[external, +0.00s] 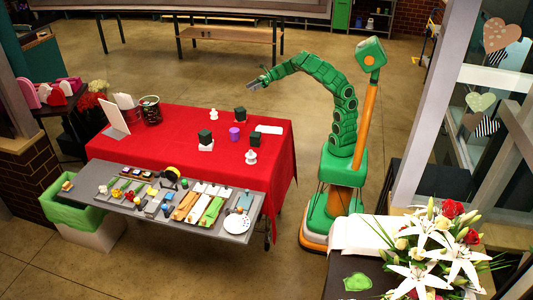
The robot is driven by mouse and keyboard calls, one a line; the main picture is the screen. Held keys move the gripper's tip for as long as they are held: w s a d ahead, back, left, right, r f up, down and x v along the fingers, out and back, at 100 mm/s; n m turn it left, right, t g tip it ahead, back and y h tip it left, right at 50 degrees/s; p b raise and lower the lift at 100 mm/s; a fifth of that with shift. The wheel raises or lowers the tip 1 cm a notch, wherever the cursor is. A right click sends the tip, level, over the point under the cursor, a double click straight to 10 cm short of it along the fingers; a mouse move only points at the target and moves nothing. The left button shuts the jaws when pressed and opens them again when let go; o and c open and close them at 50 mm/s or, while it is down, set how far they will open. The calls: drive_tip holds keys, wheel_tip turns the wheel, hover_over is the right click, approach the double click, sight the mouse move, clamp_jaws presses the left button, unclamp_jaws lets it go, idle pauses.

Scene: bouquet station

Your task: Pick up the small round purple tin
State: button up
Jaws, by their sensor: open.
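The small round purple tin (234,134) stands upright on the red-covered table (180,128), near the middle of its right half. Dark green boxes stand on both sides of it and another stands behind it. My gripper (254,86) is at the end of my green arm, raised beyond the table's far edge, above and behind the tin in the picture. It is open and well apart from the tin. No object shows between its fingers, though it is small in this view.
Dark green boxes (205,137) (254,139) and white knob-shaped pieces (251,157) stand close around the tin. A white card (269,129) lies to its right. A grey tray (170,202) with several tools runs along the front. White lilies (440,250) fill the lower right.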

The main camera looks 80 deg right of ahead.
wheel_tip(320, 180, up, 4)
drive_tip(key=w+a+m+t, duration=0.2)
drive_tip(key=a+m, duration=0.1)
drive_tip(key=m, duration=0.4)
drive_tip(key=m+g+h, duration=0.1)
drive_tip(key=m, duration=2.6)
hover_over(235, 130)
drive_tip(key=s+d, duration=0.3)
drive_tip(key=s, duration=0.1)
wheel_tip(235, 130, down, 8)
drive_tip(key=r, duration=0.1)
wheel_tip(235, 130, down, 13)
drive_tip(key=shift+r, duration=0.15)
drive_tip(key=shift+w+a+f, duration=0.4)
drive_tip(key=shift+w+f, duration=0.1)
drive_tip(key=shift+w, duration=0.15)
drive_tip(key=shift+x, duration=2.95)
drive_tip(key=shift+d, duration=0.1)
drive_tip(key=c, duration=1.1)
